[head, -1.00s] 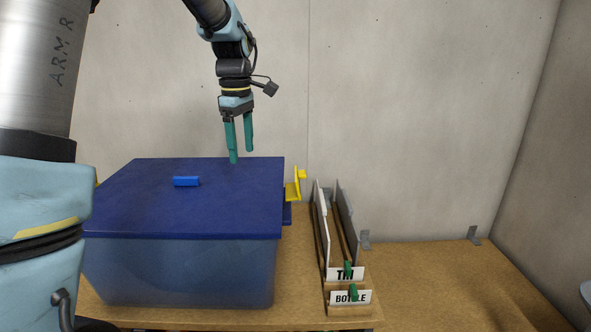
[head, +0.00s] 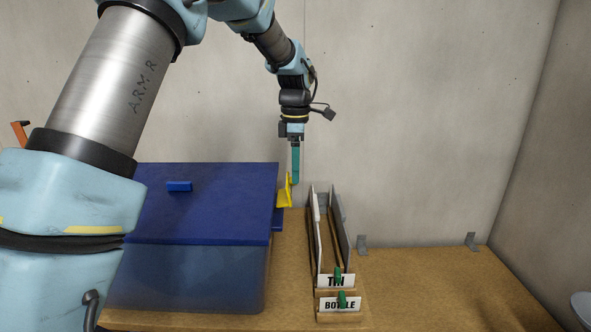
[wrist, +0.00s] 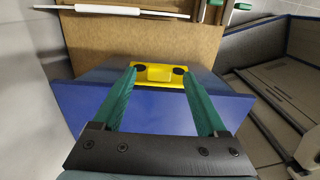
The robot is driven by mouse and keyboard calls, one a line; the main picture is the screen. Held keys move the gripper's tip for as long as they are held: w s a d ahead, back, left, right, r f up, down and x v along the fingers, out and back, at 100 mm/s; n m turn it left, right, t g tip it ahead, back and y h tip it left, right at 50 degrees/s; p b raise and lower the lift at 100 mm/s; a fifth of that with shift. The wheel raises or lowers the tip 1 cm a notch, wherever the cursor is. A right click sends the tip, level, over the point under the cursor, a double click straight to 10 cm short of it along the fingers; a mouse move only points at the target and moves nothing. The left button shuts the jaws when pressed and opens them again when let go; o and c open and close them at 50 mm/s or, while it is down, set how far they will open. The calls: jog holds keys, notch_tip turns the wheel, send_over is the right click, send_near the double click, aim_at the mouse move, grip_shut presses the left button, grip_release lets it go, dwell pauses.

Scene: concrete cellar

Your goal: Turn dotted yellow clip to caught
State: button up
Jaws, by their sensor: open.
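The yellow clip (head: 284,194) is on the right side of the blue box, beside the lid (head: 215,205), and stands up at its edge. In the wrist view the clip (wrist: 158,76) lies between my fingertips, with dark round spots near both its ends. In the wrist view my gripper (wrist: 160,75) is open, with a green finger on either side of the clip. Whether the fingers touch it is unclear.
A narrow rack (head: 338,238) with upright dividers and TIN and BOTTLE labels stands right of the box. A blue handle (head: 179,186) is on the lid. The wooden table (head: 430,285) is clear farther right. The concrete wall (head: 420,110) is close behind.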

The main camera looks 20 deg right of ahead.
jog(key=shift+f, duration=0.8)
jog(key=shift+c, duration=0.2)
grip_shut()
dwell(0.7)
